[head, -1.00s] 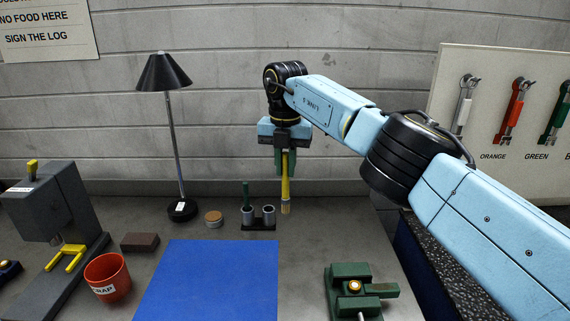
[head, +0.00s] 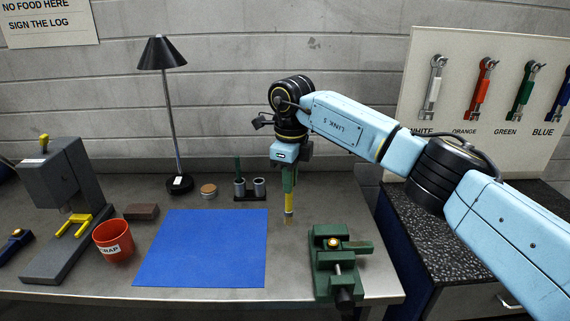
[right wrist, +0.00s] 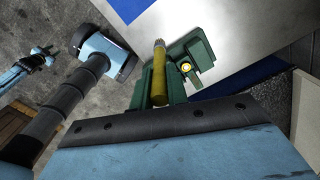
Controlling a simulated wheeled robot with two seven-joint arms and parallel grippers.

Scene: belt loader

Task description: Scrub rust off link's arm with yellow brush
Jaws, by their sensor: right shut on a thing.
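My right gripper (head: 288,178) is shut on the yellow brush (head: 288,201) and holds it nearly upright, bristles down, over the bench left of the green vise. In the right wrist view the brush (right wrist: 160,78) stands between the green fingers of my right gripper (right wrist: 161,84). The green vise (head: 322,270) sits on the bench at the front right, with a round brass-coloured part on top; it also shows in the right wrist view (right wrist: 196,55). I cannot make out rust or a separate link's arm.
A blue mat (head: 205,250) lies left of the vise. Behind it are a twin-cup holder (head: 259,188), a round tin (head: 208,191) and a lamp (head: 161,52). At the left stand a brown block (head: 141,212), a red scrap cup (head: 112,240) and a grey press (head: 50,190).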

